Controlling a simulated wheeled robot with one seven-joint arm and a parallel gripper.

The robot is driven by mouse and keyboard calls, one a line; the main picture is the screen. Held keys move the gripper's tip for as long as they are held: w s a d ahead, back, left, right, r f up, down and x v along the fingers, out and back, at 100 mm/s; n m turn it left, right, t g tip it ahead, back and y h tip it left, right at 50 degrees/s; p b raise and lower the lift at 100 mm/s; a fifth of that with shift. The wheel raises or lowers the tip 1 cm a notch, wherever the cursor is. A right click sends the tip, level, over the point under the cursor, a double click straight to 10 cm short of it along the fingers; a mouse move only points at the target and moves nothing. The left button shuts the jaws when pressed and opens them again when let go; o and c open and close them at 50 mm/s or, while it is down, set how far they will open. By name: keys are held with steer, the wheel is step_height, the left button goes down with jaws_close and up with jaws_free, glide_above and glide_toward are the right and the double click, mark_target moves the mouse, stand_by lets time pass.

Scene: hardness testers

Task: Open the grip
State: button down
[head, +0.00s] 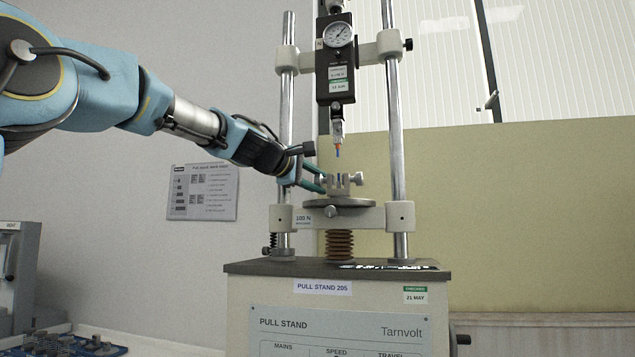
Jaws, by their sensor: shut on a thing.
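The grip (339,184), a small metal vice with upright jaws, sits on the round plate (339,203) of the pull stand. A screw handle (357,178) sticks out at its right side. My gripper (323,182) reaches in from the left, its two teal fingers at the grip's left side. The fingers are shut on the grip's left screw handle, which they mostly hide. I cannot tell how wide the gap between the jaws is.
The pull stand (338,313) has two steel columns, left (287,110) and right (393,120), with my wrist close to the left one. A dial gauge (339,34) hangs between them. A tray of small parts (75,345) lies low at left. The right side is free.

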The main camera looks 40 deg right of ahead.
steer(key=shift+f, duration=0.1)
steer(key=b, duration=0.4)
steer(key=shift+f+h, duration=0.3)
steer(key=shift+h, duration=0.1)
steer(key=shift+h+b, duration=0.3)
steer(key=shift+b, duration=0.95)
steer(key=b, duration=0.3)
steer(key=shift+m+h+b, duration=0.4)
steer(key=shift+r+h+b, duration=0.35)
steer(key=shift+h+b, duration=0.05)
steer(key=shift+b, duration=0.65)
steer(key=c, duration=0.5)
jaws_free()
